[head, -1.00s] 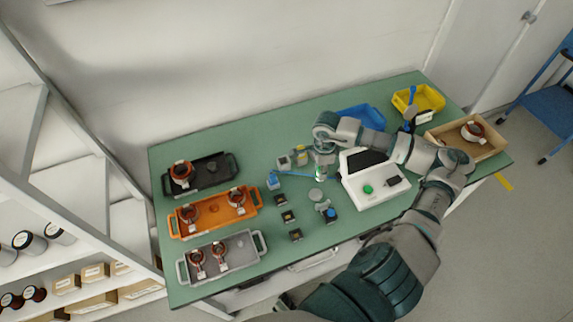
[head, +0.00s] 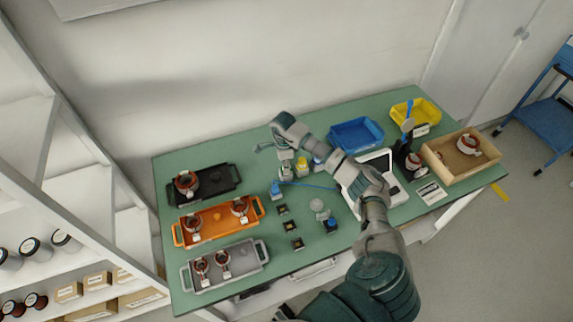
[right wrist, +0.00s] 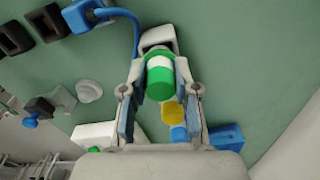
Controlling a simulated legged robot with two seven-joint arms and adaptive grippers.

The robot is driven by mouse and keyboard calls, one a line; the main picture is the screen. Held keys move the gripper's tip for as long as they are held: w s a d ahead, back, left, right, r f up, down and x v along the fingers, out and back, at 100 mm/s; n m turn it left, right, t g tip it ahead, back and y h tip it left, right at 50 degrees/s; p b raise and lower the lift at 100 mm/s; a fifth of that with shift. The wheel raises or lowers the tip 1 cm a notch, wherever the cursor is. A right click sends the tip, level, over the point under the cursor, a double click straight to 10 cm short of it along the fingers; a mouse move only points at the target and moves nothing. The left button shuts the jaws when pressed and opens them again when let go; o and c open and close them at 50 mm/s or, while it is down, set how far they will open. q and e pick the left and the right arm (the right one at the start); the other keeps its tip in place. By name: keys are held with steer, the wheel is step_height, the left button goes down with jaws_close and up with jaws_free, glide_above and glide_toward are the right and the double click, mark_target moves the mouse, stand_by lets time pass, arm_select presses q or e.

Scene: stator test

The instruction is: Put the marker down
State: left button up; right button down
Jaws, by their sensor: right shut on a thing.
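The marker (right wrist: 160,78), a green cylinder with a white band, sits between the blue-padded fingers of my right gripper (right wrist: 158,55) in the right wrist view. The gripper is shut on it. In the head view my right gripper (head: 265,148) is above the back middle of the green table (head: 240,148), near the small capped bottles. I cannot make out the marker there. My left gripper is not in view.
Black (head: 222,180), orange (head: 219,228) and grey (head: 243,262) trays holding copper parts stand at left. Blue (head: 357,137) and yellow (head: 424,112) bins and a wooden box (head: 456,174) are at right. A white device (head: 395,190) lies under my arm. The table's back left is bare.

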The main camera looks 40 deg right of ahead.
steer(key=shift+a+f, duration=0.25)
steer(key=shift+a, duration=0.05)
steer(key=shift+w+a, duration=0.1)
steer(key=shift+a, duration=0.05)
steer(key=c, duration=1.2)
jaws_free()
steer(key=o, duration=0.3)
steer(key=shift+o, duration=0.2)
steer(key=shift+d+f, duration=0.2)
steer(key=shift+d, duration=0.55)
steer(key=shift+r, duration=0.15)
steer(key=r, duration=0.7)
steer(key=a+r, duration=0.1)
steer(key=r, duration=0.3)
steer(key=shift+w, duration=0.1)
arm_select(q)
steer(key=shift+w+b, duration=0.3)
arm_select(e)
steer(key=shift+d+r, duration=0.25)
steer(key=shift+r, duration=0.2)
